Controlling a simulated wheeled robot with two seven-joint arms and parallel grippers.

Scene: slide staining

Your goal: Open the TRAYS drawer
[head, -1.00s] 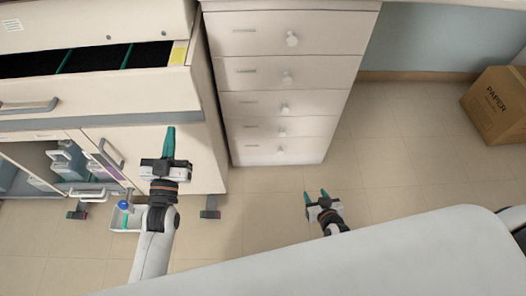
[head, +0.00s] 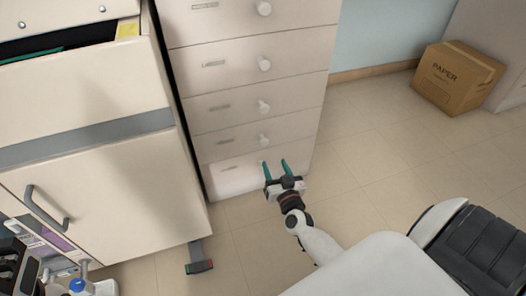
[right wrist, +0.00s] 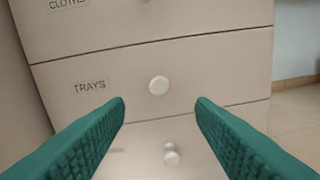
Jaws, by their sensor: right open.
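In the right wrist view the TRAYS drawer (right wrist: 220,82) is shut, with a printed label (right wrist: 90,87) and a round white knob (right wrist: 159,85). The knob lies ahead of and between the teal fingers of my right gripper (right wrist: 160,108), which are apart and empty. In the head view my right gripper (head: 275,164) is low in front of the drawer unit, by the bottom drawer. The TRAYS drawer (head: 230,148) appears there as the one above the bottom drawer; its label is too small to read.
The CLOTHS drawer (right wrist: 200,18) is above and another drawer with a knob (right wrist: 171,157) is below. A beige cabinet (head: 110,165) stands to the left. A PAPER box (head: 455,80) stands at the right. The floor between the drawers and box is clear.

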